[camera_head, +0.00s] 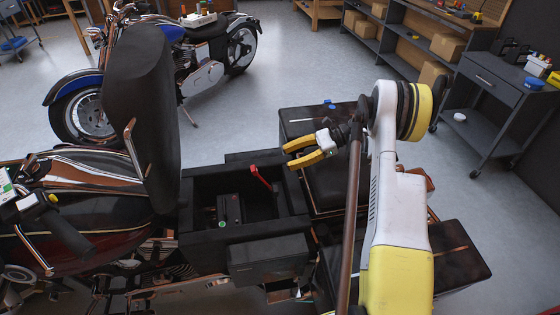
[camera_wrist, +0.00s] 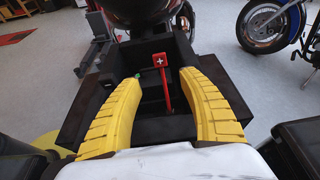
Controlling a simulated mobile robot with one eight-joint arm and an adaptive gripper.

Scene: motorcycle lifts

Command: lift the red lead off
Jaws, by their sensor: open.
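The red lead (camera_head: 261,176) stands up out of the open black battery bay of the near motorcycle, leaning a little. In the wrist view the red lead (camera_wrist: 161,75) has a flat head with a white cross and shows between my two yellow fingers. My gripper (camera_head: 287,158) is open and empty, above and to the right of the lead, pointing left toward it. It also shows in the wrist view (camera_wrist: 158,78), fingers spread either side of the lead, apart from it. The black battery (camera_head: 230,209) sits in the bay, with a green spot at its left.
The raised black seat (camera_head: 140,100) stands left of the bay. Black side cases (camera_head: 445,250) lie at the right, under my arm. A blue motorcycle (camera_head: 180,70) stands behind. A grey cart (camera_head: 505,85) is at the far right; open floor lies between.

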